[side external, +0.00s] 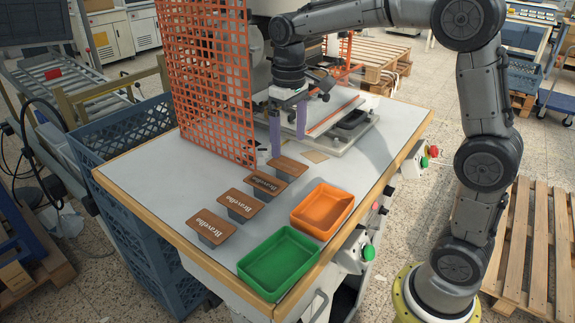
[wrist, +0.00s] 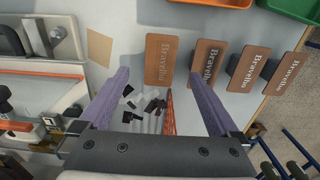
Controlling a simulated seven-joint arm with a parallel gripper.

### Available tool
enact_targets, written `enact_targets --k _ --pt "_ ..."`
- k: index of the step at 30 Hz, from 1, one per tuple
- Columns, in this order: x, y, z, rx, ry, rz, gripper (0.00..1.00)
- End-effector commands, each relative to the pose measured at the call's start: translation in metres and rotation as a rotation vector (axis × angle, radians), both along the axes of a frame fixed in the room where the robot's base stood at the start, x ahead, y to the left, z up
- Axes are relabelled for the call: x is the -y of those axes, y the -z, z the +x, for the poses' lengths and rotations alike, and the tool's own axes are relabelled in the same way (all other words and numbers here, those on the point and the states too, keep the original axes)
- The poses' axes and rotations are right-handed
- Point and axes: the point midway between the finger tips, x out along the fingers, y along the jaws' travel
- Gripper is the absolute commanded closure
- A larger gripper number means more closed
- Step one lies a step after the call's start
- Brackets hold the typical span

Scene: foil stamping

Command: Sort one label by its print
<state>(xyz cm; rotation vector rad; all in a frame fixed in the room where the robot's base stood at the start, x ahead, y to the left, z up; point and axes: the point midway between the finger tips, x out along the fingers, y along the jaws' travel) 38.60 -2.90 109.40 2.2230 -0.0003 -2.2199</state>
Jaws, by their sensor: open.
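Several brown labels lie in a row on dark raised holders. The far-end label (side external: 290,167) is nearest my gripper; in the wrist view this label (wrist: 159,62) has only a faint, tone-on-tone "Bravelho". The others, the second (side external: 266,184), third (side external: 241,203) and front label (side external: 212,228), carry clear white print. An orange tray (side external: 322,210) and a green tray (side external: 278,263) stand at the table's front right, both empty. My gripper (side external: 288,128) is open and empty above the table, beyond the far-end label. Its purple fingers also show in the wrist view (wrist: 158,72).
An orange mesh guard (side external: 207,70) stands left of my gripper, close to the labels. The press bed (side external: 345,118) lies behind right. A small tan square (side external: 316,156) lies flat on the table. Small dark pieces (wrist: 150,103) sit near the guard. Table space around the trays is clear.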

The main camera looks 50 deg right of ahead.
Motion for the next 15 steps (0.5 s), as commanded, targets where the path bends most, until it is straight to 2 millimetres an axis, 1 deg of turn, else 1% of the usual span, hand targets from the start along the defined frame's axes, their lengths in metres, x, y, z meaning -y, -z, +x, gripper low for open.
enact_targets --k 6,9,12,15 --pt "0.0 0.032 0.003 -0.005 0.0 0.0 0.03" --pt "0.0 0.043 0.003 -0.004 0.0 0.0 0.03" --pt "0.0 0.048 0.003 -0.002 0.0 0.0 0.03" --pt "0.0 0.049 0.003 -0.002 0.0 0.0 0.03"
